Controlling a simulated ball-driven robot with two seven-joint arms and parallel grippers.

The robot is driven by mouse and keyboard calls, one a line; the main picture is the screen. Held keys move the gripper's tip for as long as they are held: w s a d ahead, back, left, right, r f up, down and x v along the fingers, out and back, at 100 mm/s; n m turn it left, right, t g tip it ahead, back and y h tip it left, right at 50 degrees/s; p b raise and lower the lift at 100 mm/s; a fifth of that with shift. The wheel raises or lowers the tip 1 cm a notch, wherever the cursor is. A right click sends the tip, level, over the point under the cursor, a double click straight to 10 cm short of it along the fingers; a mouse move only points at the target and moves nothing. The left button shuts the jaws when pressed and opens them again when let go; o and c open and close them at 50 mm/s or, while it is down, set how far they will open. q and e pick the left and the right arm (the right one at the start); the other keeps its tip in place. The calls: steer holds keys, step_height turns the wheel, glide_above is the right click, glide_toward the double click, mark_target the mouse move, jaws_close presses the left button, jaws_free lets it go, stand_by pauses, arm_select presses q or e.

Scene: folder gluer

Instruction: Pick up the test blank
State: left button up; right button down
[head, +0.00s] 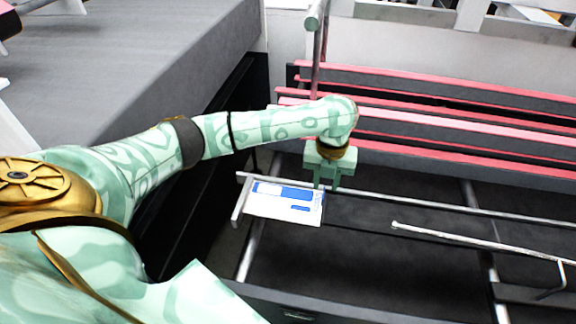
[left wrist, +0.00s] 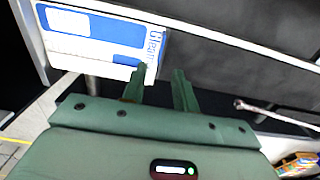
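The test blank (head: 286,203) is a flat white carton piece with blue print, lying at the left end of the metal rails. It also shows at the upper left of the left wrist view (left wrist: 88,37). My left gripper (head: 327,184) is beside the blank's right end, fingers pointing down. In the left wrist view the two green fingers (left wrist: 163,85) stand apart with nothing seen between them. The left finger overlaps the blank's near right corner in the picture; I cannot tell whether they touch. My right gripper is out of view.
Red-edged dark slats (head: 440,119) run behind the gripper. A metal rail (head: 420,203) passes close by the blank, and a thin rod (head: 470,240) lies to the right. A large grey surface (head: 130,60) fills the upper left.

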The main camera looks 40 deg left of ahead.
mark_target(310, 200)
arm_select(q)
step_height(310, 200, down, 5)
steer(key=shift+w+a+f+b, duration=0.1)
steer(key=shift+f+b, duration=0.1)
steer(key=shift+b, duration=1.05)
steer(key=shift+r, duration=0.1)
jaws_close()
steer(key=shift+r, duration=0.1)
